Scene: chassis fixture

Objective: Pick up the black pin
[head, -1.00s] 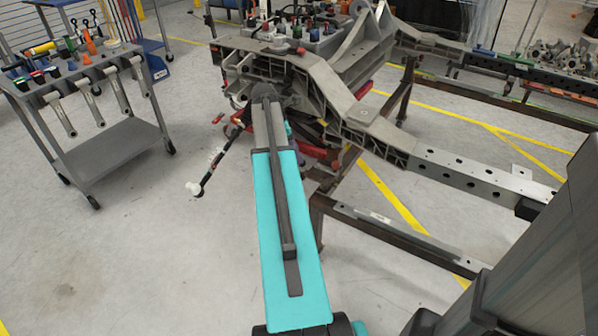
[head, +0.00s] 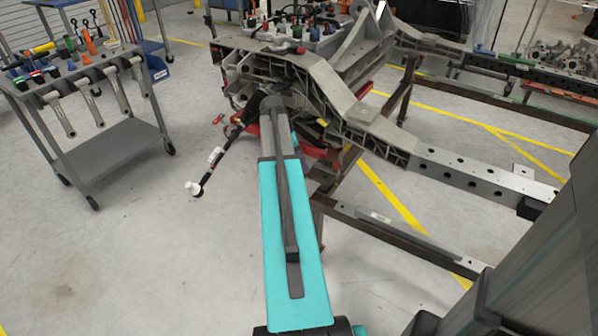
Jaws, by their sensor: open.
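I cannot single out the black pin. Several small dark pieces (head: 282,27) stand among red and blue ones in the grey tray (head: 322,47) on top of the chassis fixture (head: 330,85), and one of them may be the pin. My turquoise and grey arm reaches up the middle of the head view toward the front of the fixture. My gripper does not show; it seems hidden behind the end of my arm, so its place relative to the pieces is unclear.
A grey tool cart (head: 110,150) with coloured-handled tools stands at left. A black rod (head: 222,150) with a white end juts from the fixture left of my arm. A steel rail (head: 465,172) runs to the right. The floor at lower left is clear.

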